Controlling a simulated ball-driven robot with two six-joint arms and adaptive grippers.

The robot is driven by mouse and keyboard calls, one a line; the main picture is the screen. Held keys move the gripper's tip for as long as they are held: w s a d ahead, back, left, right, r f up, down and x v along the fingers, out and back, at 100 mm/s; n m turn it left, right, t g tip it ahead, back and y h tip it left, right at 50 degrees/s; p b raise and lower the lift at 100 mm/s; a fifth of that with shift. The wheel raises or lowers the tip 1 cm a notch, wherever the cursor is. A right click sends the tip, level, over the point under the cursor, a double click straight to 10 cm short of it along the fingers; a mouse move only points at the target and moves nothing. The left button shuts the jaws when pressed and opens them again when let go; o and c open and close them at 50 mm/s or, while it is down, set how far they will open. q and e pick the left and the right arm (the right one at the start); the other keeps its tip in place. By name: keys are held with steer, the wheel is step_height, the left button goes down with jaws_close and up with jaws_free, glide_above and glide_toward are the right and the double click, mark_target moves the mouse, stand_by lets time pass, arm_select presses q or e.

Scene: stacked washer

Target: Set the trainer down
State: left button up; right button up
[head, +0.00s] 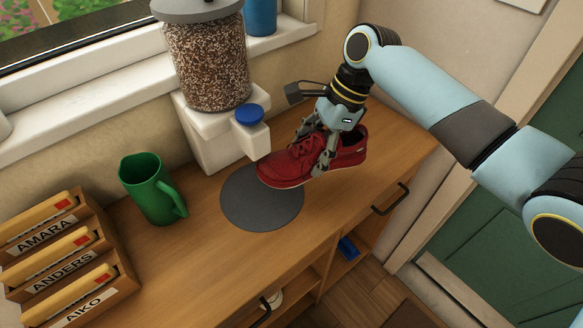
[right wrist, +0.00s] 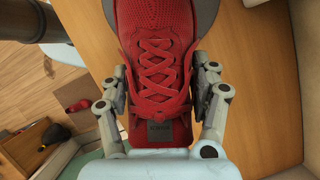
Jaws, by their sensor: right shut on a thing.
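The red trainer (head: 297,165) has red laces and a pale sole, and its toe points left over the dark grey round mat (head: 262,205). My right gripper (head: 322,152) is shut on the trainer, with one finger on each side of it near the ankle. In the right wrist view the trainer (right wrist: 157,60) lies between the fingers of the right gripper (right wrist: 163,95), laces facing the camera. I cannot tell whether the sole touches the mat or the counter. My left gripper is not in view.
A white dispenser (head: 210,130) with a blue knob (head: 249,114) stands behind the mat. A green jug (head: 150,188) stands left of it. A wooden file rack (head: 120,283) is at the far left. The wooden counter (head: 205,262) is clear in front.

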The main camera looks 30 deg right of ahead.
mark_target(297, 154)
steer(key=w+a+f, duration=0.2)
steer(key=shift+w, duration=0.3)
steer(key=shift+f+b, duration=0.35)
steer(key=shift+f, duration=1.65)
steer(key=shift+f, duration=0.1)
steer(key=o, duration=1.3)
